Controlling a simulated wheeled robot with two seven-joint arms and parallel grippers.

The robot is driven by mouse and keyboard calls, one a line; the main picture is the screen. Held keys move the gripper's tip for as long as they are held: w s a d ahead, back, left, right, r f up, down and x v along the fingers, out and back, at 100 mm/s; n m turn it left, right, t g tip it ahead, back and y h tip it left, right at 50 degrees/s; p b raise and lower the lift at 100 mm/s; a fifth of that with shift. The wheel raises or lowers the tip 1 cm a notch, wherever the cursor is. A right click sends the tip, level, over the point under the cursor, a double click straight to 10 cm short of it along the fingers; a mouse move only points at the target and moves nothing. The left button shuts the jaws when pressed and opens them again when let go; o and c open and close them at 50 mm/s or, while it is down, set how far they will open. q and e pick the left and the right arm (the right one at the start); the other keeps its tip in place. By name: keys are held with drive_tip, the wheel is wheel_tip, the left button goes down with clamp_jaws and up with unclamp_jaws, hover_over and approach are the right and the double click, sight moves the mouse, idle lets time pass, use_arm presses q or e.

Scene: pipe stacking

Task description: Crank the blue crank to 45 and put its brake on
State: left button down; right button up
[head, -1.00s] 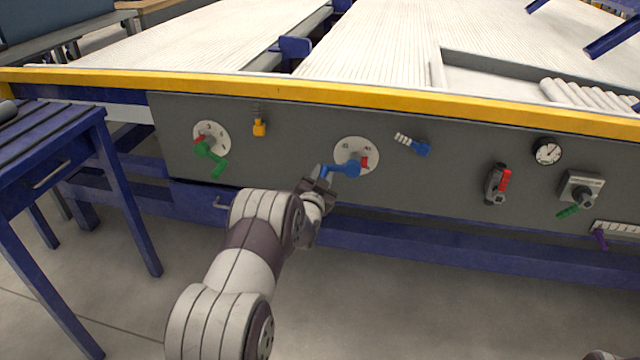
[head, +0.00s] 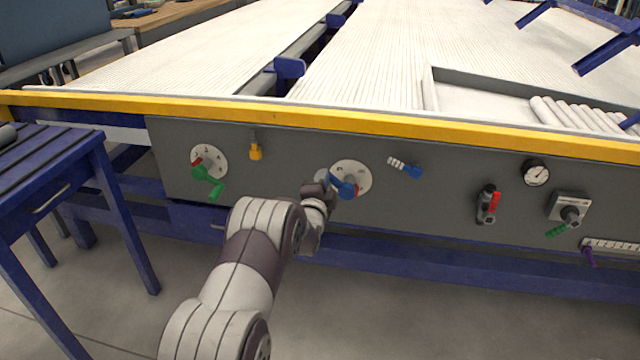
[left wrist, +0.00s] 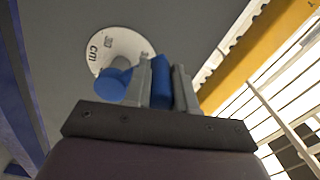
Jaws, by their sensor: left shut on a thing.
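The blue crank (head: 347,189) sits on a round white dial (head: 361,175) on the grey panel. Its arm points up and left from the hub. My left gripper (head: 327,182) is at the dial's left side, shut on the crank's handle. In the left wrist view the blue handle (left wrist: 161,82) stands between the two fingers (left wrist: 160,88), with the blue hub (left wrist: 112,84) to its left. The dial (left wrist: 118,48) shows "cm" and "30" there; its reading is unclear. A blue lever (head: 412,171) beside a white striped mark, perhaps the brake, is right of the dial. My right gripper is not in view.
A green crank (head: 206,174) on its own dial and a yellow lever (head: 255,152) are to the left. A red-handled valve (head: 489,203), a gauge (head: 536,172) and a green-handled knob (head: 569,213) are to the right. A yellow rail (head: 300,117) runs above the panel.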

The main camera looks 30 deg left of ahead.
use_arm(q)
drive_tip(key=shift+d+r+m, duration=0.2)
drive_tip(key=shift+m, duration=0.2)
idle(0.3)
drive_tip(key=c, duration=0.9)
unclamp_jaws()
drive_tip(key=shift+d, duration=0.1)
drive_tip(key=p+v, duration=0.4)
drive_tip(key=v, duration=0.8)
drive_tip(key=shift+s, duration=0.35)
drive_tip(key=shift+c, duration=0.4)
